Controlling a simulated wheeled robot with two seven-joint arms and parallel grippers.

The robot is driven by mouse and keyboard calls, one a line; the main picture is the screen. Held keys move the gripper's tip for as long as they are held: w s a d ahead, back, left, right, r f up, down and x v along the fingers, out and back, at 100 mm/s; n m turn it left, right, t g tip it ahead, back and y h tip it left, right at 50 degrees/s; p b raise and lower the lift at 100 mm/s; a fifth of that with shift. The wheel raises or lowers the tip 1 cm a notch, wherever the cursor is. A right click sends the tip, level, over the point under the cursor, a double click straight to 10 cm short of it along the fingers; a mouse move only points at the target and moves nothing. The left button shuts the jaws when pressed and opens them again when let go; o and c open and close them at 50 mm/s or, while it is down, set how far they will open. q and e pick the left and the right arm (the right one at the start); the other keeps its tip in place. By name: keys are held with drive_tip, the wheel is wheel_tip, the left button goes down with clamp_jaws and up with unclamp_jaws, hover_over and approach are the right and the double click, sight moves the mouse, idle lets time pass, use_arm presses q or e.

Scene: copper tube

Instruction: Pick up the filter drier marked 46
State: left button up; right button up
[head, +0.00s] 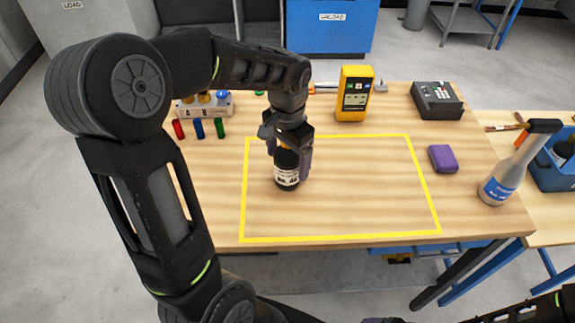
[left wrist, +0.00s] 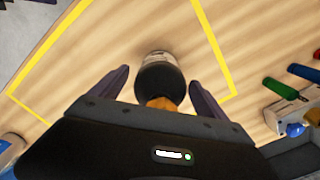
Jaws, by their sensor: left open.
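A dark bottle-shaped filter drier (head: 287,174) with a white label stands upright inside the yellow outline on the table. The number on its label is too small to read. My left gripper (head: 291,158) is over it from above, with its fingers apart on either side of the body. In the left wrist view, the drier (left wrist: 158,78) with its copper-coloured end lies between the two open fingers of the left gripper (left wrist: 160,90), with gaps visible on both sides. My right gripper does not show clearly; only part of my right arm is at the bottom edge.
A yellow meter (head: 354,95), a dark keypad device (head: 436,100), a purple block (head: 443,158) and a spray bottle (head: 500,182) stand around the outline. Small red, blue and green pieces (head: 199,129) lie at the left by a rack (head: 205,108). The outlined area's right part is clear.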

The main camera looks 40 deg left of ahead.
use_arm(q)
drive_tip(key=shift+c, duration=0.5)
clamp_jaws()
idle(0.5)
